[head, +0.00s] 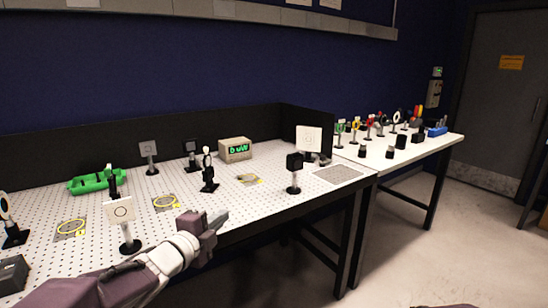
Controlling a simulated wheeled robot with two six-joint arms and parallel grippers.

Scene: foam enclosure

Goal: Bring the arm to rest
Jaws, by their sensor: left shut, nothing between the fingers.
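My left arm comes in from the lower left, and its gripper (216,219) hangs over the front edge of the perforated optical table (235,205). The gripper is shut, with nothing visible in it. My right gripper is not in the view.
A second table (430,138) with several mounts is at right. Floor at lower right is clear.

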